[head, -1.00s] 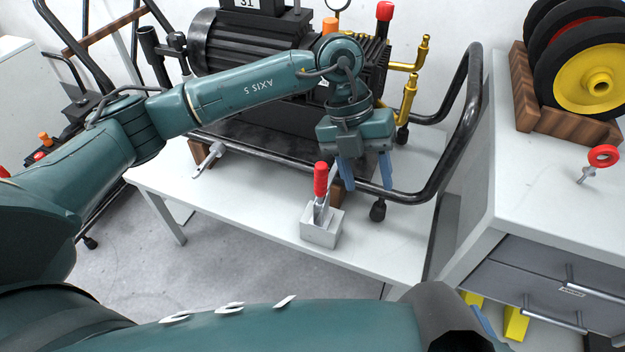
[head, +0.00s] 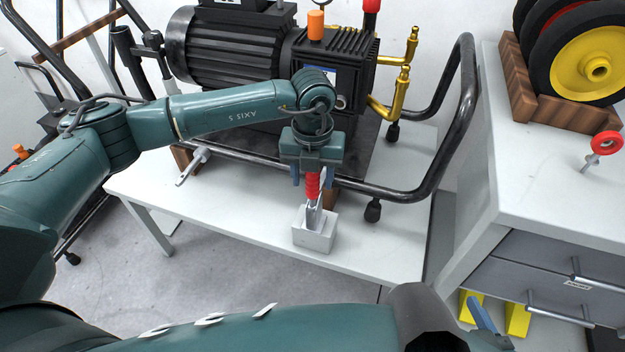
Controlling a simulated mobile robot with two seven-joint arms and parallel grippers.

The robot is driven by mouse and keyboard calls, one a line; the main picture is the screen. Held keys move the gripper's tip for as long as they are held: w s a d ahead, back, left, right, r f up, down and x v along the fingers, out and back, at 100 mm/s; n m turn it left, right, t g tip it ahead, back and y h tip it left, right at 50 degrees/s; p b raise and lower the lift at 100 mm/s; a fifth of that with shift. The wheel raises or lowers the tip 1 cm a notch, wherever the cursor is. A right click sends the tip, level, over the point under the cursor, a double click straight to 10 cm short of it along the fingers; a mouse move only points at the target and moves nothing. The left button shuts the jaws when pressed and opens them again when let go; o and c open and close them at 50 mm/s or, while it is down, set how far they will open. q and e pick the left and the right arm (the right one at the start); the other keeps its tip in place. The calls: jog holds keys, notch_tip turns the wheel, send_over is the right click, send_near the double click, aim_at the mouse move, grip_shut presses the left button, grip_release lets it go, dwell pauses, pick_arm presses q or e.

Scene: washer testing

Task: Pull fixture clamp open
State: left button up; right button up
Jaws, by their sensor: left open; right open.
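The fixture clamp has a red handle (head: 312,187) standing upright over a light grey block (head: 313,238) on the white table. Metal clamp parts show between the handle and the block. My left gripper (head: 310,178) points down right at the handle. Its two blue fingers are apart, one on each side of the handle's upper part, and the gripper body hides the handle's top. I cannot tell whether either finger touches it. My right gripper (head: 482,317) shows only as blue finger parts at the lower right, mostly hidden behind my arm, away from the clamp.
A black pump (head: 235,42) in a black tubular frame (head: 462,130) stands on the table (head: 250,222) behind the clamp. A grey-white cabinet (head: 545,170) stands at the right with wheels (head: 590,70) and a red ring-handled part (head: 606,143).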

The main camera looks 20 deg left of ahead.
pick_arm(q)
jog(key=shift+f, duration=0.75)
jog(key=shift+c, duration=0.4)
grip_shut()
